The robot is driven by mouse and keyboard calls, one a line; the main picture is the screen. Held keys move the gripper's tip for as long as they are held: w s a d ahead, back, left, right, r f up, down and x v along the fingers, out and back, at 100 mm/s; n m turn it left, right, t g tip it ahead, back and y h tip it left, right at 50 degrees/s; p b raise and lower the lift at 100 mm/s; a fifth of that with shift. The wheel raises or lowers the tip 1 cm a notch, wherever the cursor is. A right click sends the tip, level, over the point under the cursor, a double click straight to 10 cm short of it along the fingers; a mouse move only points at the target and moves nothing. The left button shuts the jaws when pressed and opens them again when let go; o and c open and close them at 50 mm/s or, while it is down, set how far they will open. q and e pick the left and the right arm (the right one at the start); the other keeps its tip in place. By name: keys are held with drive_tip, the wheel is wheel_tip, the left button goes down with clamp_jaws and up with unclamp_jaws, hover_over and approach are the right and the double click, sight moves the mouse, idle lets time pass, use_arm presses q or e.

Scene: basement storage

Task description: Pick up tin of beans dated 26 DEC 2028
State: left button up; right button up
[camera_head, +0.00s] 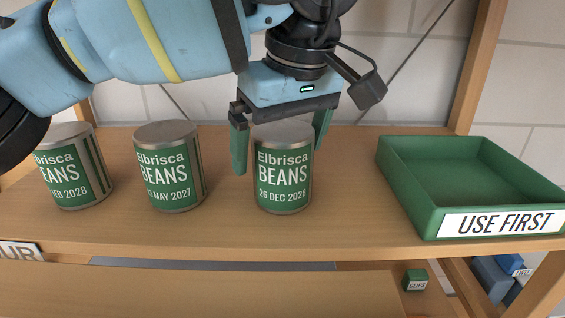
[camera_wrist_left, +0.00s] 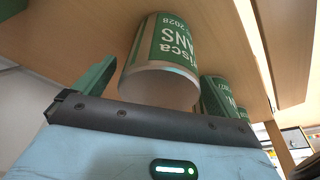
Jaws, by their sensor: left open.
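The tin of beans dated 26 DEC 2028 (camera_head: 283,182) stands upright on the wooden shelf, with a green label and grey metal rims. My left gripper (camera_head: 280,153) is open above it from behind, one green finger on each side of the tin's upper part. A gap shows between the left finger and the tin; contact on the right side is unclear. In the left wrist view the same tin (camera_wrist_left: 165,55) sits in front of the gripper, with one green finger (camera_wrist_left: 92,75) clearly apart from it. My right gripper is not in view.
Two similar tins stand to the left, one reading MAY 2027 (camera_head: 169,170) and one FEB 2028 (camera_head: 70,170), its day hidden. A green tray (camera_head: 408,190) labelled USE FIRST stands at the right. Bare shelf (camera_head: 350,190) lies between tin and tray.

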use_arm(q)
drive_tip(key=shift+x, duration=1.25)
drive_tip(key=shift+s+d, duration=0.15)
drive_tip(key=c, duration=1.4)
drive_tip(key=shift+c, duration=0.2)
drive_tip(key=shift+r, duration=0.15)
drive_tip(key=shift+r, duration=1.5)
drive_tip(key=shift+s+r, duration=0.15)
drive_tip(key=shift+s, duration=0.05)
drive_tip(key=s+a+r+b, duration=0.1)
drive_tip(key=s+a, duration=0.8)
drive_tip(key=s, duration=0.4)
drive_tip(key=shift+r, duration=0.2)
